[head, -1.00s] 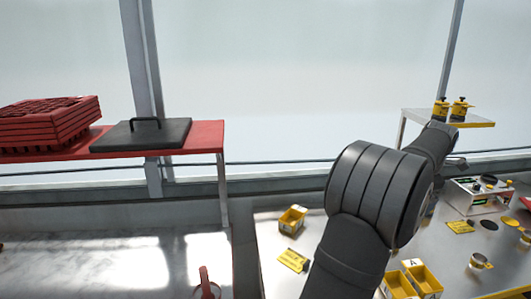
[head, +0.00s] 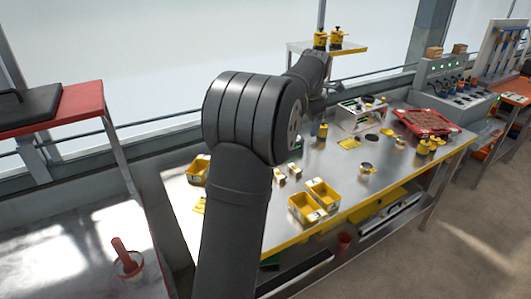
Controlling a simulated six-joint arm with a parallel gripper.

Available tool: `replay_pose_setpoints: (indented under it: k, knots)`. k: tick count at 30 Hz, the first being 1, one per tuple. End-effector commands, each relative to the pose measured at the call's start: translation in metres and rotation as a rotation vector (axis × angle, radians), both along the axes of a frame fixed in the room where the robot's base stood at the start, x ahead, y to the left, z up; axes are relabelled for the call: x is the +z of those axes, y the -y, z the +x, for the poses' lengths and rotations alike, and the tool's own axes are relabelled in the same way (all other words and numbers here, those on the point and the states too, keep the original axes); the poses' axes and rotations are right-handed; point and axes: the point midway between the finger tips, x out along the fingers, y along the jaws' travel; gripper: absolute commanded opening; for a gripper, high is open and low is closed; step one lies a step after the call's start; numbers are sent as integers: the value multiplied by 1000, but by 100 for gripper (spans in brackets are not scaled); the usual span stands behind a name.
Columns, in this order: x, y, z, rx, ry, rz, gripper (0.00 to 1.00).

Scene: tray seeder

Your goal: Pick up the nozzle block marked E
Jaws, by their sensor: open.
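The mark E is not legible on anything in view. Small yellow pieces with dark tops, which may be nozzle blocks, stand on the raised back shelf (head: 355,48), one at the left (head: 320,40) and one beside it (head: 336,38). Similar yellow pieces (head: 434,144) stand at the right of the metal table, and another (head: 322,131) stands near its middle. My gripper (head: 322,88) is small and partly hidden at the far end of my arm, above the back of the table. It is open, and I see nothing held in it.
Yellow bins (head: 305,209) stand at the table's front, with another (head: 198,170) at the left. A white box (head: 357,117) and a red tray (head: 425,122) are at the back right. A grey control unit (head: 455,90) stands beyond.

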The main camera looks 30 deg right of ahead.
Motion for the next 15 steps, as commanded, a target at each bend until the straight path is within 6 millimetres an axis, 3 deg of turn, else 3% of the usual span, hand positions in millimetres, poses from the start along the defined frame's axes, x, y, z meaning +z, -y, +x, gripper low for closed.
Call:
replay_pose_setpoints:
  k: [9, 15]
  knots:
    - [-79, 0, 74, -7, -223, -91, 85]
    - [-114, -5, 108, -26, -320, -170, 85]
